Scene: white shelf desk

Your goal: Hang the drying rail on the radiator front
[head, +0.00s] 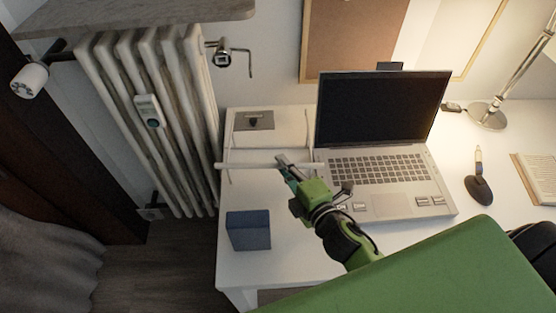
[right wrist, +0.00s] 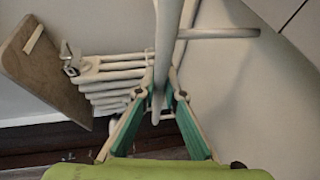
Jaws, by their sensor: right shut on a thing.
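The drying rail (head: 250,165) is a thin white bar with slim arms, held above the left end of the white desk. My right gripper (head: 283,161) is shut on its bar. In the right wrist view the white rail (right wrist: 169,45) runs between the green-padded fingers (right wrist: 158,112). The white ribbed radiator (head: 150,110) stands on the wall left of the desk. The rail's left end appears close to the radiator's right side; I cannot tell whether they touch. The radiator also shows in the right wrist view (right wrist: 112,78). My left gripper is not in view.
A grey shelf (head: 140,14) overhangs the radiator top. A valve (head: 222,58) juts out at its right, and a small device (head: 150,112) hangs on its front. The desk holds a blue box (head: 248,230) and an open laptop (head: 385,150). Floor (head: 170,270) before the radiator is clear.

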